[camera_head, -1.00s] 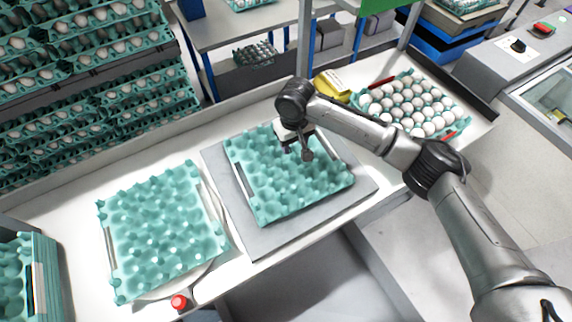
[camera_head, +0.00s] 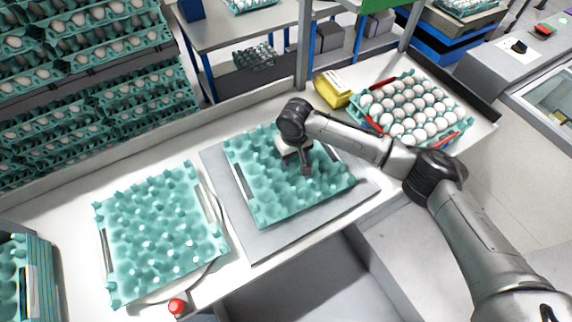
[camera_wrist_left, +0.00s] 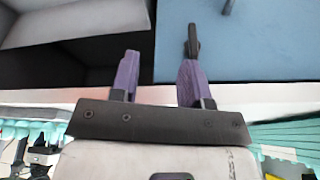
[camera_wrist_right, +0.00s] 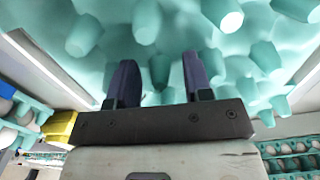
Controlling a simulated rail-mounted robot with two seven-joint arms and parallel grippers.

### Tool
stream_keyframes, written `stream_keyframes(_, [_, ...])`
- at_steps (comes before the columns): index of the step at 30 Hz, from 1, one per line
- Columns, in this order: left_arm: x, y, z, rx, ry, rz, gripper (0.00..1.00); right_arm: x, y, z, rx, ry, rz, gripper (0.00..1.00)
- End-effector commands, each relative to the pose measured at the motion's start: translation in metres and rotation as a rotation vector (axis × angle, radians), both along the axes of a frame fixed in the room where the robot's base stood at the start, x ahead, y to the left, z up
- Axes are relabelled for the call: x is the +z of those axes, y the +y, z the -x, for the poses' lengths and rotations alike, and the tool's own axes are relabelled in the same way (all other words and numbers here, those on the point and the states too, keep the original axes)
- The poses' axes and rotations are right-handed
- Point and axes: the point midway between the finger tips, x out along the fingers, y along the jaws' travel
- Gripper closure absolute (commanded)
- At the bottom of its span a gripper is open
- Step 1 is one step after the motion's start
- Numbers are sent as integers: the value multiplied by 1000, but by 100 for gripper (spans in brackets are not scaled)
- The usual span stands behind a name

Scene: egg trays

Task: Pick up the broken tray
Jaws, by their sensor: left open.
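Two empty teal egg trays lie on the white table: a middle tray (camera_head: 262,193) on a grey plate, and a left tray (camera_head: 160,230) on a round white base. I cannot tell from damage which one is broken. My right gripper (camera_head: 306,170) points down at the right part of the middle tray, very close to its cups. In the right wrist view its fingers (camera_wrist_right: 157,65) are apart, with tray knobs at and around the tips; contact is unclear. My left gripper (camera_wrist_left: 158,62) is open and empty, away from the trays; the head view does not show it.
A tray filled with white eggs (camera_head: 365,119) stands at the back right, next to a yellow box (camera_head: 333,88). A red button (camera_head: 177,306) sits at the table's front edge. Stacked teal trays (camera_head: 40,265) stand at the lower left; egg racks stand behind.

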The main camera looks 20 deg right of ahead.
Motion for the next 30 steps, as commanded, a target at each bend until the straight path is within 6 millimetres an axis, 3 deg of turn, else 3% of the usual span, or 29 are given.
stream_keyframes(14, [0, 3, 0, -8, 0, -12, 57, 0, 0, 0, 0, 0, 0, 99])
stream_keyframes(30, [1, -1, 0, 1, 0, 1, 57, 5, 0, 0, 0, -1, 0, 100])
